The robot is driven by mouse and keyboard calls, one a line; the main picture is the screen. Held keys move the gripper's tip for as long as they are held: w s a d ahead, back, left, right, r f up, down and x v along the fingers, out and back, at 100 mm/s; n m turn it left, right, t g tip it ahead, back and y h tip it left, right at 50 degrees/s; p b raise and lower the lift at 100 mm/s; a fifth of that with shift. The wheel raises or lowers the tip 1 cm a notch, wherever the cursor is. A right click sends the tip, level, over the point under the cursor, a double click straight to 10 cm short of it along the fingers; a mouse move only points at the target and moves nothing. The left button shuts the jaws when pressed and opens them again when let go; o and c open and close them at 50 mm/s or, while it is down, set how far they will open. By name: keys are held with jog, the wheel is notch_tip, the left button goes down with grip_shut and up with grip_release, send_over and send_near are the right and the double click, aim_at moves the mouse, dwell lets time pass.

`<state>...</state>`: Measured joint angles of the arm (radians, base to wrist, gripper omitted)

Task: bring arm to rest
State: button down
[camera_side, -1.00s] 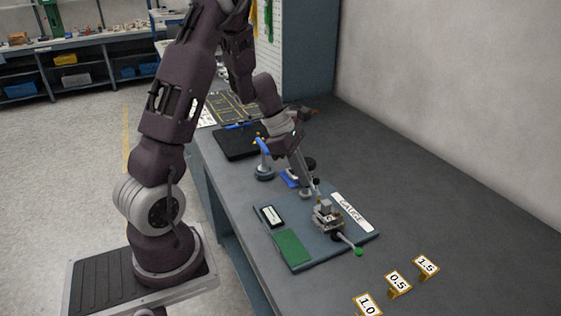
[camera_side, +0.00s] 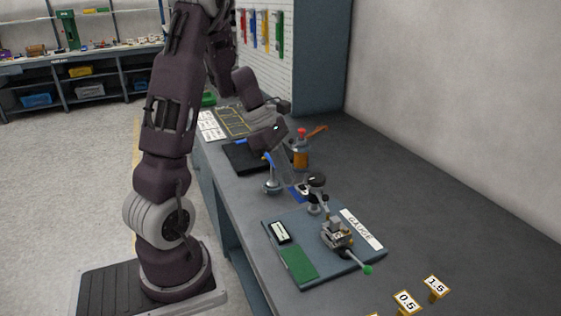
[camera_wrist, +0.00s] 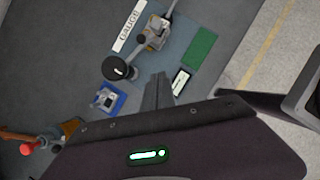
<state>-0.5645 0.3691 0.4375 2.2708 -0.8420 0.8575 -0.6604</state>
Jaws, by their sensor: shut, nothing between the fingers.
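My gripper (camera_side: 291,176) is shut and empty. In the side view it hangs above the bench, behind the gauge board. In the wrist view its fingers (camera_wrist: 161,78) show as a narrow closed shape at the picture's middle, over the bench. The gauge board (camera_side: 297,282) carries a metal gauge device (camera_side: 336,236) with a green-tipped lever, a small display (camera_side: 279,232), a green pad (camera_side: 297,263) and a GAUGE label (camera_side: 361,230). The device also shows in the wrist view (camera_wrist: 155,32). My arm stands at the left, bent over the bench.
A black-topped post (camera_side: 316,182) stands by the board's rear edge. A bottle with a red cap (camera_side: 300,150), a black tray (camera_side: 243,158) and a blue-based part (camera_wrist: 107,99) are near my gripper. Number stands (camera_side: 436,288) sit at the front. The right side of the bench is clear.

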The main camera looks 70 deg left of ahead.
jog(key=s+d+r+m+y, duration=0.1)
jog(key=s+d+r+m, duration=0.4)
jog(key=d+r+m, duration=0.8)
jog(key=s+d+m+t+y, duration=0.2)
jog(key=s+d+m, duration=0.5)
jog(key=m, duration=0.6)
jog(key=shift+s+f+m+y, duration=0.2)
jog(key=shift+s+m+y, duration=0.15)
jog(key=shift+s, duration=0.8)
